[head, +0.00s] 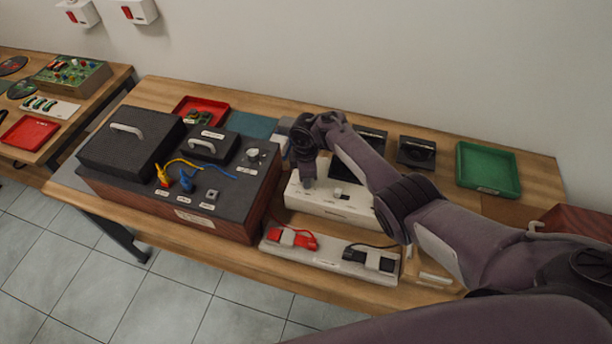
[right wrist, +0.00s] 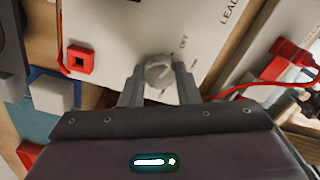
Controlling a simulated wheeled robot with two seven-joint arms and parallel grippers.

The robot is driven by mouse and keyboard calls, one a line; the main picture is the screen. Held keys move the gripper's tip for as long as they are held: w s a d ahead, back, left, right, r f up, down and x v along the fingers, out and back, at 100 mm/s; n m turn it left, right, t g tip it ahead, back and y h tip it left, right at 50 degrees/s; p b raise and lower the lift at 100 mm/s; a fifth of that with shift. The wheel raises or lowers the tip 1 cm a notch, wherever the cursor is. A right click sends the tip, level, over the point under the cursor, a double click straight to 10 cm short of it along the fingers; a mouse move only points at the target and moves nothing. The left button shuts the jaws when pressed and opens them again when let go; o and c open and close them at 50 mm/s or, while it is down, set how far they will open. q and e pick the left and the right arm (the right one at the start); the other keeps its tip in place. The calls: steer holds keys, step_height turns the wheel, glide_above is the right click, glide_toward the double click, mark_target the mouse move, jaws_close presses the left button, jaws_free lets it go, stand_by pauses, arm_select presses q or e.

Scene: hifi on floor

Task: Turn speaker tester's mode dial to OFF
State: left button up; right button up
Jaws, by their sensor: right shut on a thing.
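A white box (head: 335,207) with printed labels stands near the middle of the table; its top also shows in the right wrist view (right wrist: 125,30). A pale grey round dial (right wrist: 159,71) sits on it, with the lettering OFF above and right of the dial in that view. My right gripper (right wrist: 159,82) is shut on this dial, one finger on each side. In the head view the right gripper (head: 307,182) is over the left part of the white box and hides the dial there. The dial's pointer direction cannot be made out. My left gripper is not in view.
A dark box (head: 180,205) with a grey knob (head: 253,153) and coloured plugs stands left. A white strip (head: 330,262) with red and black clips lies in front. A green tray (head: 488,169) and a red tray (head: 202,108) lie farther back.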

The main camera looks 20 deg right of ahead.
steer(key=shift+w+a+r, duration=0.1)
steer(key=shift+w+r, duration=0.05)
steer(key=o, duration=1)
step_height(320, 180, up, 8)
steer(key=shift+f+p, duration=0.2)
steer(key=shift+p, duration=0.5)
